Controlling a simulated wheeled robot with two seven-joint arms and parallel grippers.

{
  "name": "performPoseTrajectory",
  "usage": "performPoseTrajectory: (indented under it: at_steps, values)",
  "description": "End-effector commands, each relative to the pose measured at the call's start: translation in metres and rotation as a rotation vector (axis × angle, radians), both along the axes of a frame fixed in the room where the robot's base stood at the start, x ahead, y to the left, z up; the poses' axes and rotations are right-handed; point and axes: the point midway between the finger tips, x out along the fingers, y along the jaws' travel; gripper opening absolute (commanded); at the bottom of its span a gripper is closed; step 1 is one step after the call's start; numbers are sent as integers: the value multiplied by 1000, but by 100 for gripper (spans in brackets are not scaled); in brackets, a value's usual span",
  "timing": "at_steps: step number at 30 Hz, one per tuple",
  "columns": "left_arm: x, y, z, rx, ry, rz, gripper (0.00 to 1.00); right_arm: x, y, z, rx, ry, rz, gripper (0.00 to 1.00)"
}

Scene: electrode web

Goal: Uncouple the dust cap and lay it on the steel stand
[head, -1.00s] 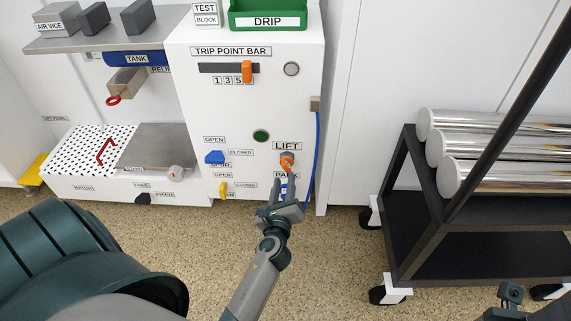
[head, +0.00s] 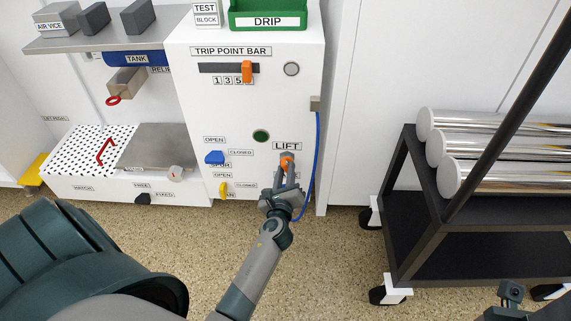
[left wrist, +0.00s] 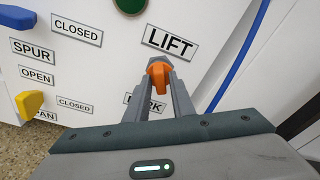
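My left gripper (head: 286,168) reaches the white cabinet's front just under the LIFT label. Its two fingers stand apart on either side of an orange handle (left wrist: 158,76), which shows between the fingertips in the left wrist view. I cannot tell whether they touch it. A part of my right arm's end (head: 511,292) shows at the bottom right; its fingers cannot be made out. A steel plate (head: 160,147) lies on the low white unit at the left.
A blue knob (head: 214,157) and a yellow lever (head: 223,190) stick out left of the gripper. A blue hose (head: 317,150) hangs at its right. A black cart (head: 405,190) carries shiny rolls (head: 490,145). Speckled floor lies open in front.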

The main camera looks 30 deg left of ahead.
Motion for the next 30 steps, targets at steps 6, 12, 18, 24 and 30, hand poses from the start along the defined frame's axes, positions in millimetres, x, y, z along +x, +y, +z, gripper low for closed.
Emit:
performPoseTrajectory:
  at_steps: [6,12,18,24,30]
  values:
    - [0,0,0,0,0,0,0,1,0,-1,-1,3,0,31]
    - [0,0,-1,-21,-13,0,0,1,0,-3,-4,4,-1,31]
    - [0,0,-1,-91,-56,1,0,1,0,-8,-3,2,-1,31]
    - [0,0,-2,-166,-102,-1,0,0,0,-13,-3,0,-1,31]
    - [-1,0,-2,-241,-148,1,0,0,0,-17,-3,0,-1,31]
